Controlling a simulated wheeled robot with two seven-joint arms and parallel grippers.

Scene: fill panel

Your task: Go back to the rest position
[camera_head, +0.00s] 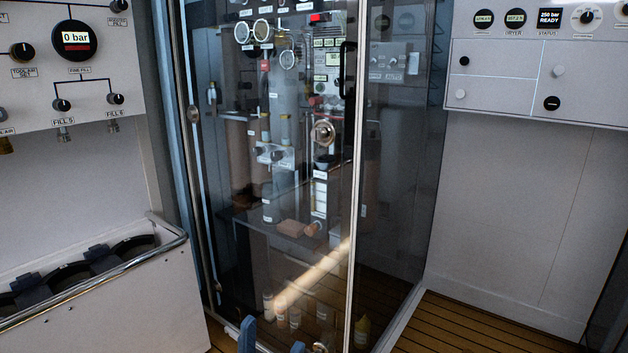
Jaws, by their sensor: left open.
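My left gripper (272,342) shows at the bottom edge, left of centre. Its two blue fingertips are apart with nothing seen between them, so it is open. The rest of that gripper and its arm are below the picture. The fingertips show in front of the lower part of a glass cabinet (392,190); I cannot tell how far they are from the glass. My right gripper is not in view.
A fill panel (30,98) with knobs and a 0 bar gauge (76,40) is at left, above a rack (110,300) with round openings. A second control panel (500,90) is at upper right. Wooden floor (470,325) shows clear at lower right.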

